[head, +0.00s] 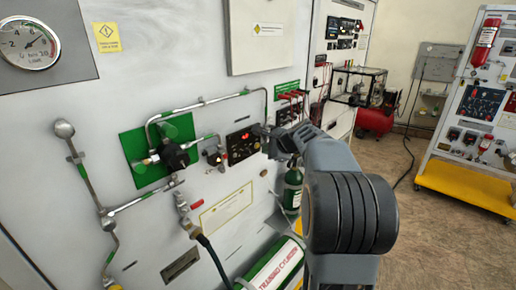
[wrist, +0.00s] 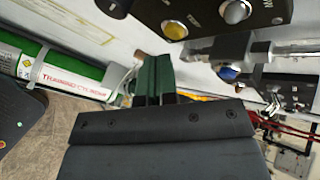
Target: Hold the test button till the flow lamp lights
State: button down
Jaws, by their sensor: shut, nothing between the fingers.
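A black control panel (head: 242,145) with small red marks is on the white wall board in the head view. My gripper (head: 264,131) is at its right edge and hides part of it. The panel also shows at the top of the wrist view (wrist: 205,12), with a yellow round part (wrist: 175,30) and a pale round part (wrist: 237,11). Their lettering is too blurred to tell which is the test button or the flow lamp. In the wrist view, my gripper (wrist: 155,98) is shut and empty, below the panel. I cannot tell whether it touches anything.
Metal pipes with a black valve knob (head: 174,155) run left of the panel. A green training cylinder (head: 272,270) lies below, and a small green cylinder (head: 292,188) stands near my arm. Open floor (head: 430,225) lies to the right, before a yellow-based rack (head: 468,182).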

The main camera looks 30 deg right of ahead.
jog(key=shift+s+d+b, duration=0.3)
jog(key=shift+s, duration=0.45)
jog(key=shift+s+d+b, duration=0.35)
jog(key=shift+s, duration=0.45)
jog(key=shift+s+d+b, duration=0.3)
jog(key=shift+s, duration=0.45)
